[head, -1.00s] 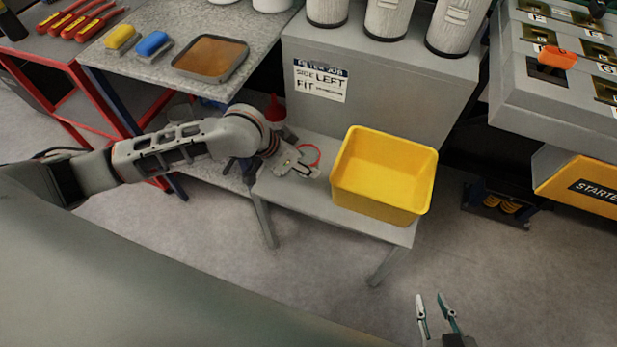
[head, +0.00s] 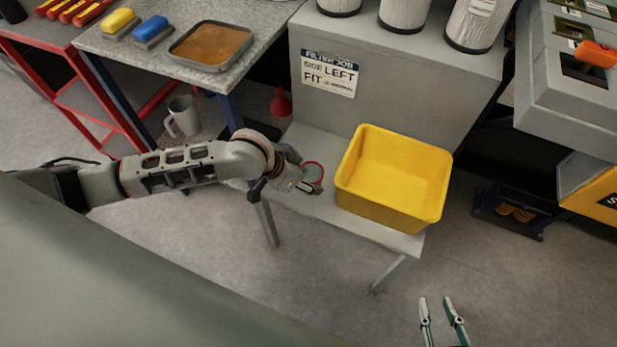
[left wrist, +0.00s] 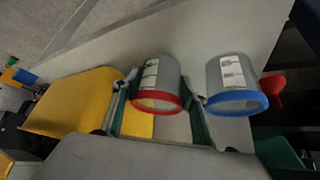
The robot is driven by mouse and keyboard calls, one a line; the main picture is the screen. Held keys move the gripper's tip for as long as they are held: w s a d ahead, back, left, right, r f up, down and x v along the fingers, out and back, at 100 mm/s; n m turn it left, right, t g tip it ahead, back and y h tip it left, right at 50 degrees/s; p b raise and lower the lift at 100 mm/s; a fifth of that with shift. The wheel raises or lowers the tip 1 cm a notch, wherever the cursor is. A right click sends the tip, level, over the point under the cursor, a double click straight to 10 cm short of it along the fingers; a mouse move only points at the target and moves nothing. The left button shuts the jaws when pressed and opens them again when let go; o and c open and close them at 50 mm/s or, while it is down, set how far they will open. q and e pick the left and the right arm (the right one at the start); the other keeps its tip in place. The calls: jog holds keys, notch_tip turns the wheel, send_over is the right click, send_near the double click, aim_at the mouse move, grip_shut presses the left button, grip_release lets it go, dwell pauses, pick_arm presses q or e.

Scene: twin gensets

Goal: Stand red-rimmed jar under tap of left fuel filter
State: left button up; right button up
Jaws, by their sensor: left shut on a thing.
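The red-rimmed jar (left wrist: 158,85) is a clear, grey-looking jar with a white label, held between the fingers of my left gripper (left wrist: 160,112) in the left wrist view. In the head view its red rim (head: 313,172) shows beside my left gripper (head: 304,186), over the low grey bench left of the yellow bin; I cannot tell whether it touches the bench. A similar blue-rimmed jar (left wrist: 233,85) stands close to the right finger in the left wrist view. My right gripper (head: 442,312) is open and empty over the floor. No filter tap is visible.
The yellow bin (head: 395,178) stands on the low bench (head: 415,243). Behind is a grey cabinet (head: 405,95) with a "FILTER JOB, SIDE LEFT" sign (head: 329,73) and white cylinders on top. A red funnel (head: 281,104) and grey mug (head: 184,117) are near my left arm.

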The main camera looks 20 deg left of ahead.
pick_arm(q)
jog(key=shift+f, duration=0.15)
jog(key=o, duration=0.8)
